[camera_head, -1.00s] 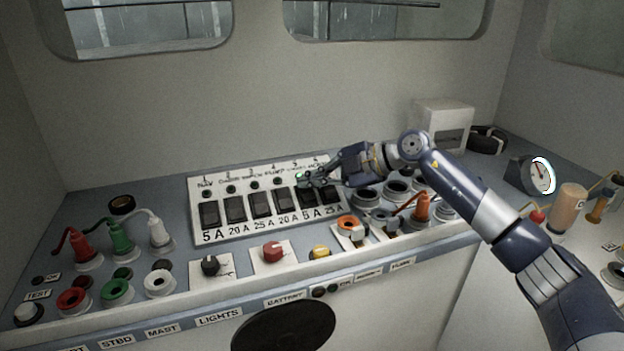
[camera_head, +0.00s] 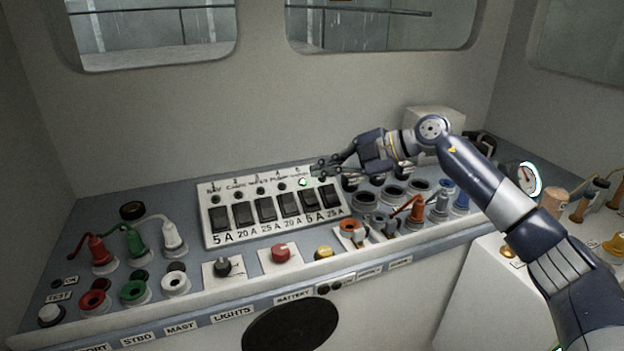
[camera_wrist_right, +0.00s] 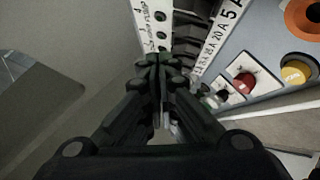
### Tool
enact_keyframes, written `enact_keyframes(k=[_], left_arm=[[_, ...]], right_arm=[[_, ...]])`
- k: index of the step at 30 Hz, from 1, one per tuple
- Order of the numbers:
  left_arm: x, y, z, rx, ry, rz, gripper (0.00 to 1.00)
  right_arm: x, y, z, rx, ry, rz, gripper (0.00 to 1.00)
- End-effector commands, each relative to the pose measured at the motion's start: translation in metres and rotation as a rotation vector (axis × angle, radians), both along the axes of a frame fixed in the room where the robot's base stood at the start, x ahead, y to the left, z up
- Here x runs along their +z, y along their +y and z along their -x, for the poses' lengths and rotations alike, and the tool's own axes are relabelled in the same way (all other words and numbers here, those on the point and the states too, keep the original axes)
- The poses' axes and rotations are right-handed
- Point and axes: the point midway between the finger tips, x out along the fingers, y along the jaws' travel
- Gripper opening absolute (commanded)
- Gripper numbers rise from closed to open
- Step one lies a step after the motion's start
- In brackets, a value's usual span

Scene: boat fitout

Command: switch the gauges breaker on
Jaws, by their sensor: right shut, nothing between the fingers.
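A white breaker panel (camera_head: 207,231) carries a row of black rocker switches, each with a small lamp and a printed label above. The label wording is too small to read surely. The fifth rocker (camera_head: 310,200), marked 5 A, has its lamp (camera_head: 303,182) glowing bright green; the lamps over the rockers to its left look dark. My right gripper (camera_head: 316,171) is shut and empty, just above the panel's upper right, apart from the rockers and partly covering the top labels. In the right wrist view its closed fingers (camera_wrist_right: 158,75) lie over the panel (camera_wrist_right: 149,14). My left gripper is out of view.
Left of the panel stand red (camera_head: 98,250), green and white plugs with cables. In front are a black knob (camera_head: 223,266), a red knob (camera_head: 281,253) and a yellow button (camera_head: 324,252). A white box (camera_head: 437,118) stands behind.

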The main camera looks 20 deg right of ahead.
Motion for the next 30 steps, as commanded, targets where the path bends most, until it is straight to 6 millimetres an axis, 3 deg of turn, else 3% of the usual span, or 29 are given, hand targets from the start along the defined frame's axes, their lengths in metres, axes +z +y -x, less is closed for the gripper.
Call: enact_keyframes(k=[3,12,16,30], left_arm=[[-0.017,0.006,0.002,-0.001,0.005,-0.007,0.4],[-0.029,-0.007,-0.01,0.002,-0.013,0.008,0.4],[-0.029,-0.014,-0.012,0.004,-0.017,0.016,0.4],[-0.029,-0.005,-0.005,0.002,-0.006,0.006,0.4]], right_arm=[[0.008,-0.02,0.009,-0.003,-0.001,0.004,0.0],[0.037,-0.05,0.024,0.0,0.002,0.001,0.0],[0.041,-0.054,0.026,0.0,0.003,0.002,0.0],[0.042,-0.054,0.026,0.0,0.003,0.002,0.0]])
